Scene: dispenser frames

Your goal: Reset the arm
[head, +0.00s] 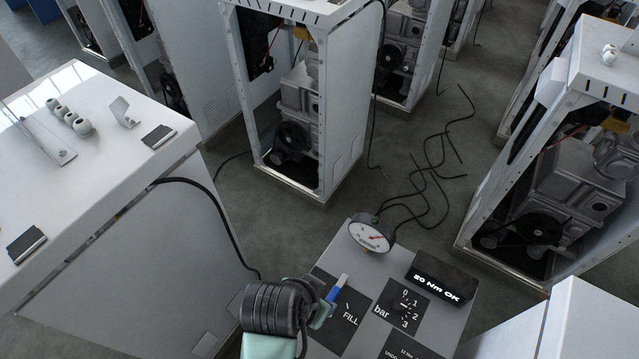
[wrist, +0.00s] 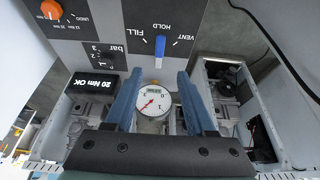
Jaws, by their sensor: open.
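My gripper (wrist: 160,76) is open, with its two blue-grey fingers apart and nothing held between them in the wrist view. In the head view my arm's end is at the lower middle, over the left side of the control panel (head: 338,258). A blue lever (wrist: 160,48) lies ahead of the fingertips, below the HOLD label and between FILL and VENT. The lever also shows in the head view (head: 338,288), right beside my gripper. Whether a finger touches it cannot be told there. A round gauge (head: 371,234) with a red needle stands at the panel's far edge.
A black display (head: 441,283) reads "20 Nm OK". A bar knob (wrist: 105,58) and an orange knob (wrist: 51,9) are on the panel. A white counter (head: 105,165) stands left; open dispenser frames (head: 345,115) stand behind and right. Loose black hoses (head: 412,190) lie on the floor.

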